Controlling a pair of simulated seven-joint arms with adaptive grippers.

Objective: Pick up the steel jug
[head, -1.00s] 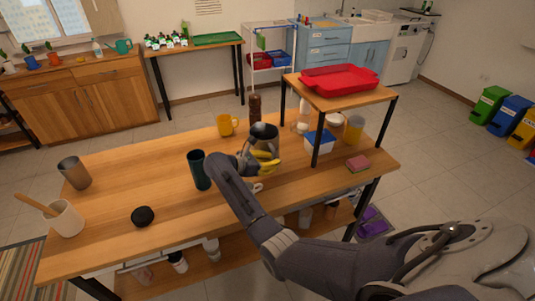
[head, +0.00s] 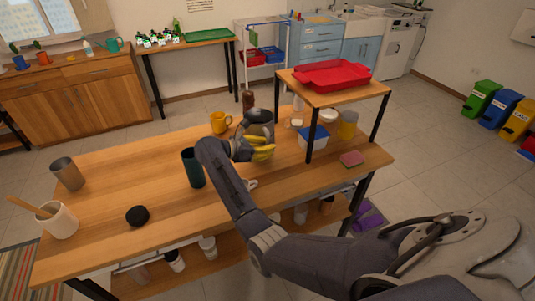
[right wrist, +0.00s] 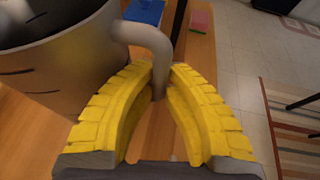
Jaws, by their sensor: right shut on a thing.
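The steel jug (head: 259,119) is near the middle of the wooden table's far half in the head view, partly hidden behind my right gripper. In the right wrist view, its grey body (right wrist: 65,65) with a dark opening fills the upper left. My right gripper (head: 263,148) has yellow ridged fingers, which also show in the right wrist view (right wrist: 160,85). They are shut on the jug's curved handle (right wrist: 150,38). The jug looks upright. Its base is hidden in the head view, so clearance from the table is hard to judge. My left gripper is out of view.
A dark green tumbler (head: 193,168) stands left of my right forearm. A yellow mug (head: 220,122) and a brown grinder (head: 248,100) are beyond. A raised shelf (head: 330,95) with a red tray (head: 332,74) stands at right, a blue-lidded tub (head: 313,138) beneath.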

